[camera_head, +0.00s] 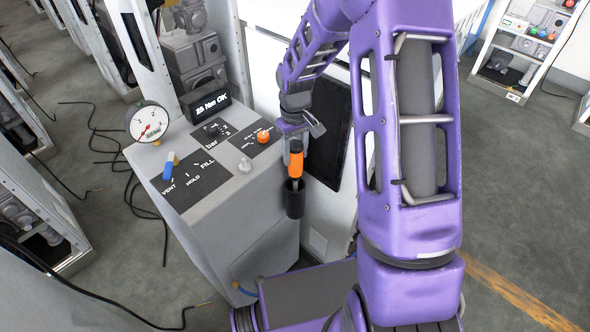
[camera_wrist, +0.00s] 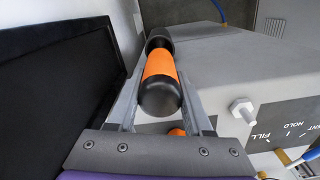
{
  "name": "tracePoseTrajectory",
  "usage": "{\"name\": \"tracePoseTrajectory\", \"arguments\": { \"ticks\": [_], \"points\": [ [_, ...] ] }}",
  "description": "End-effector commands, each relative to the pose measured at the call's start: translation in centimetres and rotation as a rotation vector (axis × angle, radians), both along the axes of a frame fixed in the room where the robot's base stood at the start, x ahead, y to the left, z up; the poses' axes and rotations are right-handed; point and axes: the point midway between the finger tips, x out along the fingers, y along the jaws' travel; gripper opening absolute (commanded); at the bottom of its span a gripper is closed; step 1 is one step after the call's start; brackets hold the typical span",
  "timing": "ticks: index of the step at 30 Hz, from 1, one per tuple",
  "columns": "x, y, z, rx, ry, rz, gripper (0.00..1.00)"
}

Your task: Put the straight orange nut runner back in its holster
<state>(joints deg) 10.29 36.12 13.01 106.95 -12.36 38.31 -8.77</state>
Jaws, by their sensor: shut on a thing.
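The straight nut runner (camera_head: 296,162) has an orange body with black ends and hangs upright at the side of the grey console. My gripper (camera_head: 294,136) is shut on its upper part. In the wrist view the nut runner (camera_wrist: 161,68) lies between the two fingers of my gripper (camera_wrist: 160,85), its black rounded end towards the camera. The holster (camera_head: 294,201), a black cup on the console's side, is directly below the tool. The tool's lower end is at the cup's mouth; how far inside it reaches, I cannot tell.
The grey console (camera_head: 222,190) carries a gauge (camera_head: 149,122), a black display (camera_head: 206,101), a blue-handled valve (camera_head: 170,165) and an orange knob (camera_head: 263,136). A dark panel (camera_head: 327,130) stands close on the right of the tool. Black cables lie on the floor at left.

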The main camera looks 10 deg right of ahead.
Motion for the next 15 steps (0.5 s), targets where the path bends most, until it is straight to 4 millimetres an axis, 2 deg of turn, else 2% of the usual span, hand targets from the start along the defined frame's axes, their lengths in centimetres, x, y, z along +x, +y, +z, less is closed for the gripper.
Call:
{"name": "tracePoseTrajectory", "arguments": {
  "ticks": [3, 8, 15],
  "points": [
    [0.1, 0.0, -1.3, 0.000, -0.001, 0.001, 0.00],
    [0.1, 0.0, -2.2, 0.000, -0.001, 0.000, 0.00],
    [0.0, 0.0, -5.7, 0.000, 0.000, 0.000, 0.00]
  ]
}}
